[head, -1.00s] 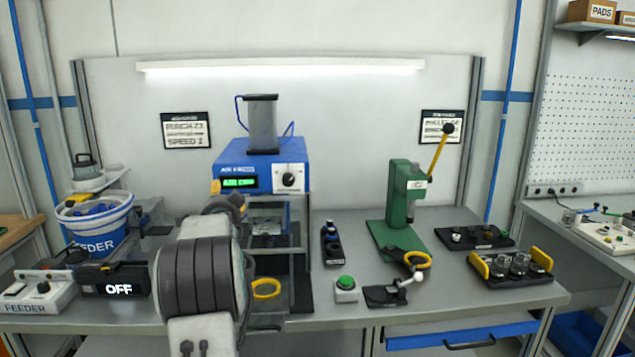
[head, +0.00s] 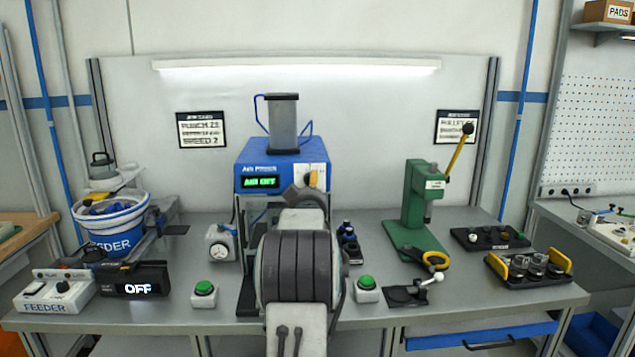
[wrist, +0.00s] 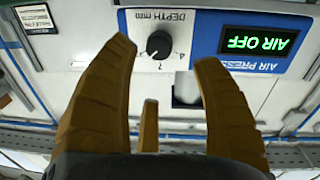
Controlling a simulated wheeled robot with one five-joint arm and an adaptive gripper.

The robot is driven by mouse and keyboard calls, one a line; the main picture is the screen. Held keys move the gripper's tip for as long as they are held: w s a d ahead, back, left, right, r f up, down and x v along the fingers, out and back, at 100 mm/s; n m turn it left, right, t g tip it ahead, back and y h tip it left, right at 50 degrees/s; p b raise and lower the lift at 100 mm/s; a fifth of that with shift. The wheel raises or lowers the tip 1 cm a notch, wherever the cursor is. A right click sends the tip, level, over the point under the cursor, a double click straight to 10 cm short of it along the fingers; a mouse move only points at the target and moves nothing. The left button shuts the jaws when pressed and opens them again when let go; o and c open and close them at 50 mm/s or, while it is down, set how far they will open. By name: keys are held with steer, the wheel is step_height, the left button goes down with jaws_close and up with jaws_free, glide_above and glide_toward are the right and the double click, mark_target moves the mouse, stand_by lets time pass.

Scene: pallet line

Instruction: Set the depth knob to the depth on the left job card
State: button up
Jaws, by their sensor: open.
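The black depth knob (wrist: 160,44) sits on a white panel marked "DEPTH mm" on the blue air press (head: 270,168). The panel appears upside down in the wrist view. My gripper (wrist: 165,56) is open, its yellow-brown fingers spread on either side of the knob in that view; contact cannot be told. In the head view, my gripper (head: 312,180) covers the knob. The left job card (head: 201,130) hangs on the back wall; it seems to read "PUNCH 21" and "SPEED 2", with its middle line too blurred to read.
The press display (head: 260,182) reads "AIR OFF". A green button box (head: 204,294) stands left of my arm, another (head: 367,290) right of it. A green lever press (head: 420,205) stands further right. A blue feeder bucket (head: 108,240) is at left.

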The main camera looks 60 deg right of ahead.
steer(key=w+d+n+p, duration=0.3)
steer(key=d, duration=0.3)
steer(key=shift+w+d+n, duration=0.2)
steer(key=shift+w+n, duration=0.1)
stand_by(0.5)
steer(key=shift+o, duration=0.2)
steer(key=shift+r, duration=0.15)
jaws_close()
stand_by(0.4)
